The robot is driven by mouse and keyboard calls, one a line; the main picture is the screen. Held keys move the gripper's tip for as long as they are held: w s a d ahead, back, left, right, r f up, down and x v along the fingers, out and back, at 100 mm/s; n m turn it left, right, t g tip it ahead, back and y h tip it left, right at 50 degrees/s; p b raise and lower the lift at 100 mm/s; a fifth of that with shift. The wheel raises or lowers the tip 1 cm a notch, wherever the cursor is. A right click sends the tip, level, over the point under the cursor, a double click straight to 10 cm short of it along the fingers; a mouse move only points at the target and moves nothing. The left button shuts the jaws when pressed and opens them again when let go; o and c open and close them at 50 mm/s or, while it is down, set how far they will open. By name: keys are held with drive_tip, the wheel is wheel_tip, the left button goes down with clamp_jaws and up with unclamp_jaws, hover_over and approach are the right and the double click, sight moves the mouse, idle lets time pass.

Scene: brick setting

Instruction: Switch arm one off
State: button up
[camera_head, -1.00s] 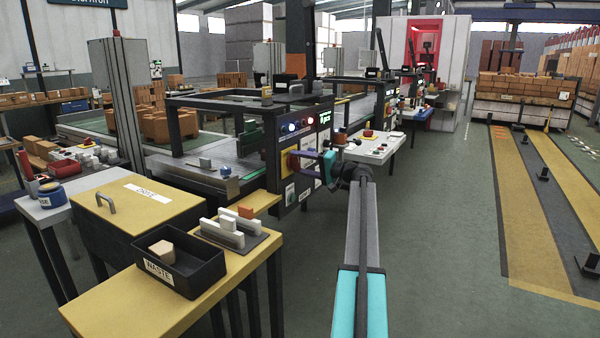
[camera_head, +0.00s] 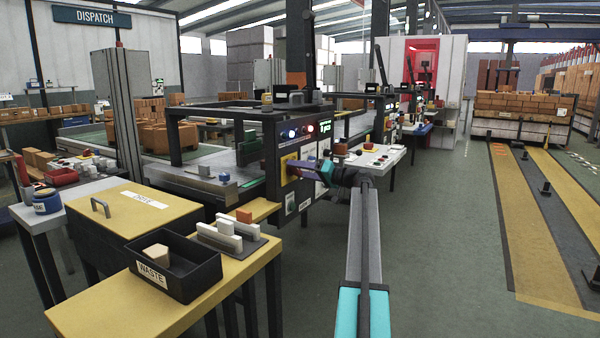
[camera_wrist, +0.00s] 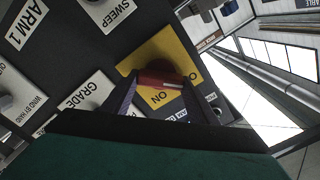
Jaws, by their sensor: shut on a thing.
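A rotary switch with a red handle (camera_wrist: 162,79) sits on a yellow plate (camera_wrist: 183,62) in the wrist view. An ON label, upside down in this view, shows beside the handle. My gripper (camera_wrist: 163,88) has one finger on each side of the handle and is shut on it. An ARM 1 label (camera_wrist: 27,25) is on the same dark panel at upper left. In the head view, my gripper (camera_head: 306,172) is at the dark control panel (camera_head: 275,160), and its fingers partly hide the yellow plate (camera_head: 285,160); the handle's angle is not clear there.
The wrist view shows SWEEP (camera_wrist: 115,12) and GRADE (camera_wrist: 86,96) labels near the switch. In the head view, lit lamps (camera_head: 290,134) and a green display (camera_head: 326,127) are above my gripper. A black waste bin (camera_head: 180,268) stands on the yellow bench.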

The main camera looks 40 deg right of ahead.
drive_tip(key=o, duration=1)
drive_tip(key=shift+o, duration=0.2)
drive_tip(key=p+v, duration=0.2)
drive_tip(key=v, duration=1.1)
drive_tip(key=shift+s, duration=0.4)
drive_tip(key=shift+f, duration=0.1)
